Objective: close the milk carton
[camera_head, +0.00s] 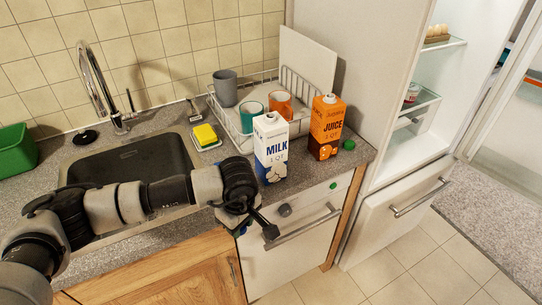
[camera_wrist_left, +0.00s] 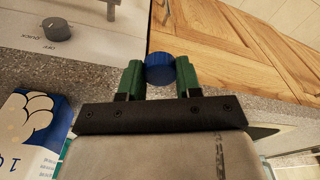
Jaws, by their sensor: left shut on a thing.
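The milk carton (camera_head: 271,148), white and blue, stands upright on the counter in the head view. A bare white spout shows on its top. Its printed side also shows at the left of the wrist view (camera_wrist_left: 28,140). My left gripper (camera_wrist_left: 160,72) is shut on a blue cap (camera_wrist_left: 160,68), held between its green fingers. In the head view the left gripper is low in front of the carton, by the counter's front edge, its fingers mostly hidden by the wrist. My right gripper is not in view.
An orange juice carton (camera_head: 326,128) stands right of the milk, with a green cap (camera_head: 349,144) beside it. A dish rack (camera_head: 237,131) with cups is behind. The sink (camera_head: 125,166) and sponge (camera_head: 205,134) are left. The open fridge (camera_head: 418,150) is right.

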